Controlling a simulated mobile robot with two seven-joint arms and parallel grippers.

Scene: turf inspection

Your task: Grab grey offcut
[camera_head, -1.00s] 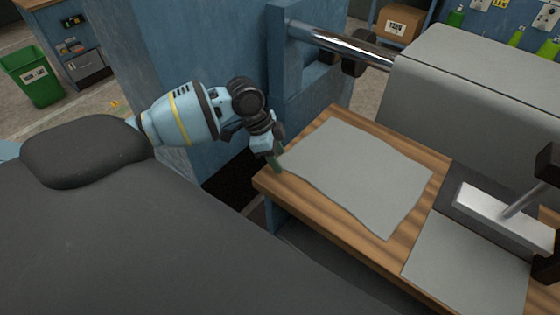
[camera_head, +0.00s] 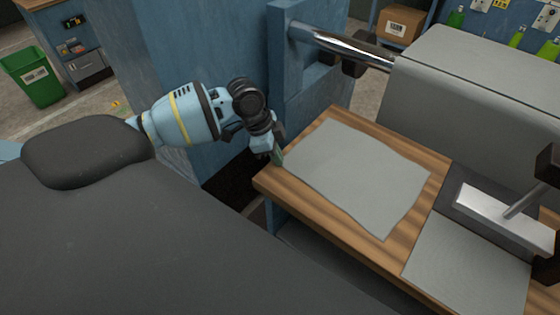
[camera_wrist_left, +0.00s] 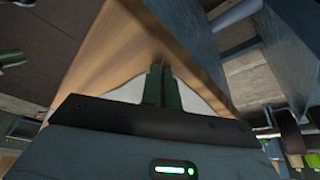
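The grey offcut (camera_head: 360,175) is a thin, flat sheet with wavy edges on the wooden bench top (camera_head: 325,222). My left gripper (camera_head: 277,157) is at the sheet's left corner, by the bench edge. In the left wrist view its two green fingers (camera_wrist_left: 161,88) are close together, with the grey offcut (camera_wrist_left: 127,92) showing on both sides of them. The fingers appear shut on the sheet's edge; the pinched part is hidden. My right gripper is not in view.
A second grey sheet (camera_head: 465,265) lies at the right, beside a metal clamp-like piece (camera_head: 505,218) on a dark plate. A large grey roll (camera_head: 480,85) on a steel bar (camera_head: 345,45) stands behind the bench. A blue frame (camera_head: 285,75) rises behind my left gripper.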

